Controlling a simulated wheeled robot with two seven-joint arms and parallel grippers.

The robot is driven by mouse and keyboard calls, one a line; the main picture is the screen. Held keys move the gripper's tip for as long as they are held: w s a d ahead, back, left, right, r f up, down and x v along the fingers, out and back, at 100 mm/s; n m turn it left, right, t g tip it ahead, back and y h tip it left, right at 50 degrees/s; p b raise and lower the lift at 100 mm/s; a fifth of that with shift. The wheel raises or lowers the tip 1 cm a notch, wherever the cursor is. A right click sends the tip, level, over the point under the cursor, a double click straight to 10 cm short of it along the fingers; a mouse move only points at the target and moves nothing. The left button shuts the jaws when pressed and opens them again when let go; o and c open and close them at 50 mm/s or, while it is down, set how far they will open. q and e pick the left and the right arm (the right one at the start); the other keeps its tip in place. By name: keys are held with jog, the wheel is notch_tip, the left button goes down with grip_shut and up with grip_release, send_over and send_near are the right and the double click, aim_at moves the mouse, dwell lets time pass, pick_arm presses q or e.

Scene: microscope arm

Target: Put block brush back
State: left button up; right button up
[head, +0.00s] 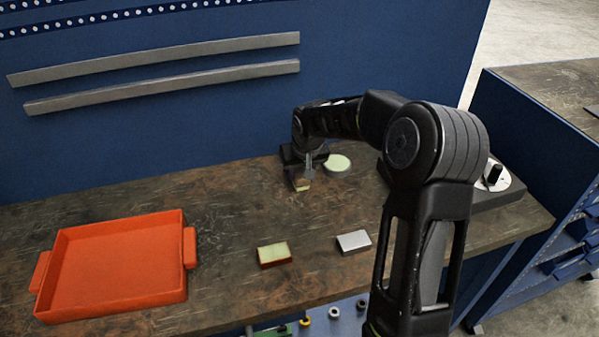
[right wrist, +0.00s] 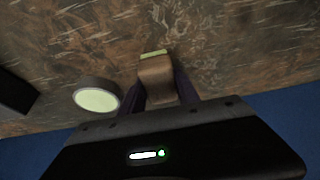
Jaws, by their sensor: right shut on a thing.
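My right gripper (head: 302,180) is at the back of the bench near the blue back panel, pointing down. It is shut on a small brown block with a pale yellow end, which looks like the block brush (head: 303,187). In the right wrist view the brush (right wrist: 157,80) sits between the two fingers (right wrist: 160,90), its pale end facing the bench top. I cannot tell whether it touches the bench. The fingers cover part of it. My left gripper is not in view.
A round pale-topped piece (head: 338,163) stands just right of the gripper. A yellow-topped block (head: 274,255) and a grey metal block (head: 353,241) lie nearer the front. An orange tray (head: 120,265) is at left. A black device with a white dial (head: 495,180) is at right.

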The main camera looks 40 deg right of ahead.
jog(key=shift+f, duration=0.25)
jog(key=shift+f, duration=0.15)
jog(key=o, duration=1.2)
jog(key=b+v, duration=0.1)
jog(key=v, duration=1.1)
jog(key=shift+r, duration=0.3)
